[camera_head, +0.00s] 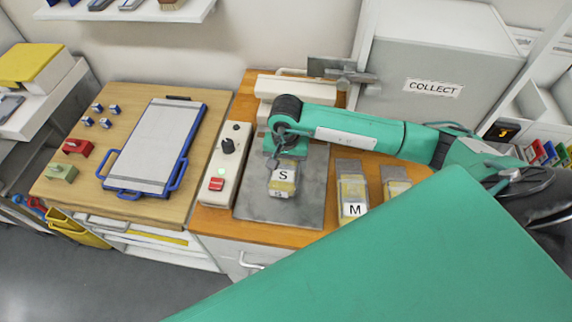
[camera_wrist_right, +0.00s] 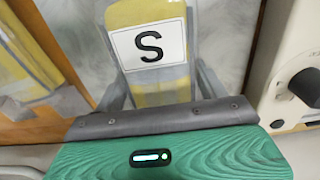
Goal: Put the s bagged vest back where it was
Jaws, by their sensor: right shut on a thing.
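The S bagged vest (camera_head: 283,184), yellow and grey with a white S label, is at the grey metal plate (camera_head: 308,206) on the orange-brown worktop. My right gripper (camera_head: 284,166) reaches down over its far end and is shut on it. In the right wrist view, the two grey fingers stand on either side of the bagged vest (camera_wrist_right: 160,92), below the S label. I cannot tell whether the vest rests on the plate or is slightly above it. My left gripper is not in view.
The M bagged vest (camera_head: 352,190) and another bagged vest (camera_head: 396,174) lie right of the plate. A control box (camera_head: 224,165) with knob and red switch stands left. Beyond it is a blue-framed board (camera_head: 148,145). A grey COLLECT cabinet (camera_head: 432,70) stands behind.

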